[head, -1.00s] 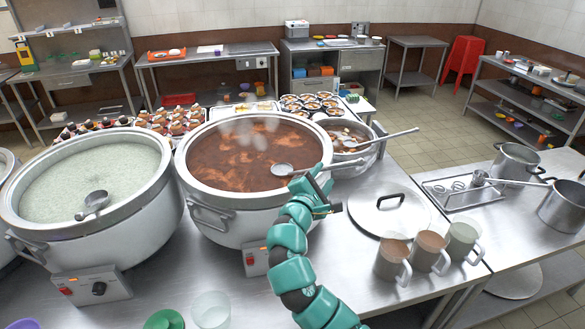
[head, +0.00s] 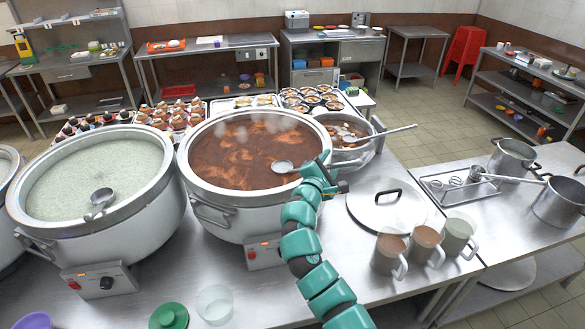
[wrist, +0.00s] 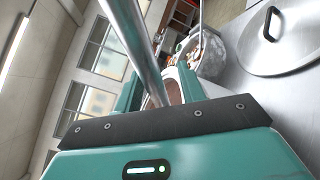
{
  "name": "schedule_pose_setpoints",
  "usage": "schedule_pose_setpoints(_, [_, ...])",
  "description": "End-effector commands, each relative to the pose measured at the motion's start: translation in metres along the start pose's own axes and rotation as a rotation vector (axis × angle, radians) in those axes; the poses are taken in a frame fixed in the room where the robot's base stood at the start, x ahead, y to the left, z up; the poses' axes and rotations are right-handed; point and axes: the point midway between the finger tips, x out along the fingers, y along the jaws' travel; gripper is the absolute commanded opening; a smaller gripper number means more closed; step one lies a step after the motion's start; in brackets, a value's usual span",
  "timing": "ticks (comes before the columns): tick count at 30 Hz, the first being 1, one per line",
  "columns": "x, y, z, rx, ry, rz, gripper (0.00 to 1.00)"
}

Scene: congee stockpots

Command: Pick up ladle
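The metal ladle (head: 283,167) rests with its bowl at the right side of the pot of brown congee (head: 240,155). Its handle runs right over the pot's rim. My gripper (head: 322,172) is at the handle, just right of the bowl, and partly hides it. In the wrist view the shiny handle (wrist: 133,45) slants down from the top to between the two teal fingers of my gripper (wrist: 160,92). A gap shows to the right of the handle, so the fingers look open around it. Whether either finger touches the handle is unclear.
A second ladle (head: 99,200) lies in the pale congee pot (head: 95,175) at left. A smaller pot (head: 350,142) with another long-handled utensil stands behind my gripper. A lid (head: 388,205) and several mugs (head: 424,245) stand to the right.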

Motion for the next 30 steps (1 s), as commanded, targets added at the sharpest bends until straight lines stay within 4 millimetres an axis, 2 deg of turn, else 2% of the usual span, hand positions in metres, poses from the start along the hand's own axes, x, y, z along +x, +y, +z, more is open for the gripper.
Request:
schedule_pose_setpoints(4, [-0.0003,0.0,-0.0002,0.0,0.0,0.001,0.4])
schedule_pose_setpoints(10, [-0.0005,0.0002,-0.0001,0.0,0.0,0.001,0.0])
schedule_pose_setpoints(30, [-0.0006,0.0004,0.0001,0.001,0.0,0.001,0.0])
